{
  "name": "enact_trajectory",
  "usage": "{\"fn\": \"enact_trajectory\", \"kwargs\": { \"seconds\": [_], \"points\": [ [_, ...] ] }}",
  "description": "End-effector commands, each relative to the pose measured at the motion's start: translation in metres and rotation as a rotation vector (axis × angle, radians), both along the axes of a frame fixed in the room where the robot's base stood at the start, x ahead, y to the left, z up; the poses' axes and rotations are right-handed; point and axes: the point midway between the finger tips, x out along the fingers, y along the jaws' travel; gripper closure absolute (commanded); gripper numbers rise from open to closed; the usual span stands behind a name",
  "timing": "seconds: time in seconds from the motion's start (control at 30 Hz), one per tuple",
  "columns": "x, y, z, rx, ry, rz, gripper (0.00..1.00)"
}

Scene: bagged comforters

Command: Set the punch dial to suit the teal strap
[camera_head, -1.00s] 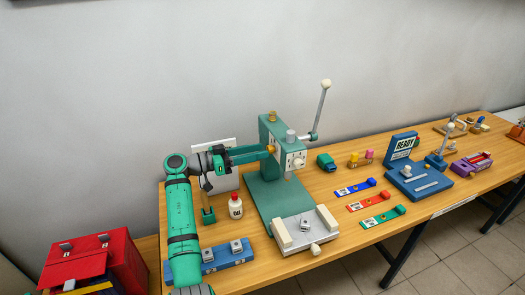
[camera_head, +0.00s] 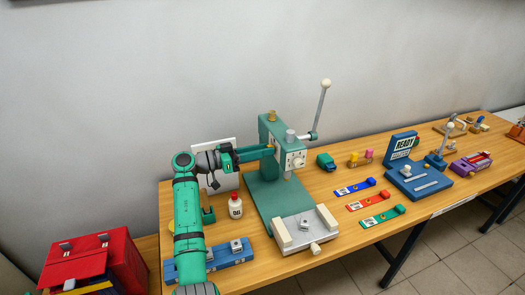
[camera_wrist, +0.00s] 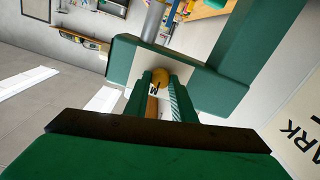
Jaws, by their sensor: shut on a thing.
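The green press (camera_head: 268,190) stands on the table with a white dial face (camera_head: 298,160) on its head. My gripper (camera_head: 268,150) reaches the left side of the press head from the left. In the wrist view my gripper (camera_wrist: 160,92) is shut on a yellow-orange knob (camera_wrist: 158,77) in front of a pale plate. A dark mark shows on the knob; the dial's setting is too small to read. Three straps lie right of the press: blue (camera_head: 355,187), red (camera_head: 368,201) and green (camera_head: 383,216). The green one is nearest to teal.
A white bottle (camera_head: 235,206) and a blue block (camera_head: 215,258) stand left of the press. The press lever (camera_head: 320,110) rises at its right. A blue READY stand (camera_head: 415,178) is farther right. A red toolbox (camera_head: 90,262) is at the lower left.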

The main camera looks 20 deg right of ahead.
Motion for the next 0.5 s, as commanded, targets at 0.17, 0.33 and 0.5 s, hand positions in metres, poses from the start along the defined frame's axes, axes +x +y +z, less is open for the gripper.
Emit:
{"fn": "enact_trajectory", "kwargs": {
  "seconds": [0.17,0.33,0.5],
  "points": [
    [0.0003,0.0003,0.0001,-0.003,0.057,0.000,0.99],
    [0.0003,-0.0001,0.0000,-0.007,0.165,-0.001,0.99],
    [0.0007,-0.0001,0.0001,-0.013,0.315,-0.001,0.99]
  ]
}}
